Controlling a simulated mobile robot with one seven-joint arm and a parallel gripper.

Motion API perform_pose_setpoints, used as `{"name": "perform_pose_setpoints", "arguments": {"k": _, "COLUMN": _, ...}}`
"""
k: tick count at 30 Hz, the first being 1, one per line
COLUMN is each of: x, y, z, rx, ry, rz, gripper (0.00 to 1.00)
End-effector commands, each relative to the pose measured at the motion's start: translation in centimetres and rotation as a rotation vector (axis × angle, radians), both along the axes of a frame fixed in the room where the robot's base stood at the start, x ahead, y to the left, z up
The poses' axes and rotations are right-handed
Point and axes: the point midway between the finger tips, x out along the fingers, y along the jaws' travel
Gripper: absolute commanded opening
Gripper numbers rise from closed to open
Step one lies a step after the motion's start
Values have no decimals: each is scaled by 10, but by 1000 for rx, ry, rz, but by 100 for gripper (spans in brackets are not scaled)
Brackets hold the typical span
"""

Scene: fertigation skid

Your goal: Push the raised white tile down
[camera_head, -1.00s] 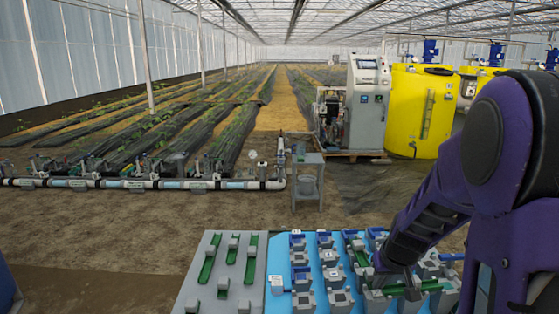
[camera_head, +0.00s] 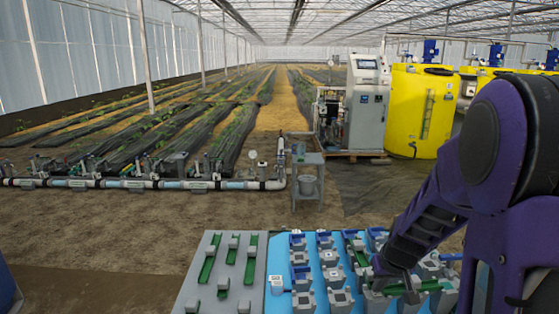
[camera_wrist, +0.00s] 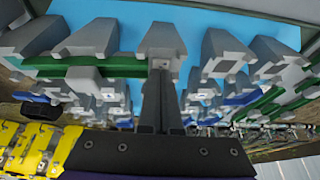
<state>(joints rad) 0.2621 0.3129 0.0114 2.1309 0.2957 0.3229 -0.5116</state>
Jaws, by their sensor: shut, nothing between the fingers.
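I cannot single out the raised white tile with certainty. A small white piece (camera_head: 277,285) stands at the left edge of the blue board (camera_head: 281,250) in the head view, away from my gripper. My gripper (camera_head: 410,291) is low over the right part of the board, among grey blocks and green strips. In the wrist view, the closed fingers (camera_wrist: 160,82) point at a grey block (camera_wrist: 165,42) with a pale front face. Whether they touch it cannot be told. The fingers hold nothing and hide part of what lies behind them.
Grey blocks (camera_head: 340,300) stand in rows on the blue board, close around my gripper. A grey panel (camera_head: 207,299) with green strips lies to the left. A small grey stand (camera_head: 307,182), a grey cabinet (camera_head: 367,105) and yellow tanks (camera_head: 422,108) are farther back.

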Motion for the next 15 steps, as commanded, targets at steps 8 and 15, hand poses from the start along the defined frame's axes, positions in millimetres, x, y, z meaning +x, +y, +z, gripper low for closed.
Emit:
{"name": "perform_pose_setpoints", "arguments": {"k": 8, "x": 0, "y": 0, "z": -9, "rx": 0, "ry": 0, "rz": 0, "gripper": 0}}
{"name": "perform_pose_setpoints", "arguments": {"k": 15, "x": 0, "y": 0, "z": -1, "rx": 0, "ry": 0, "rz": 0, "gripper": 0}}
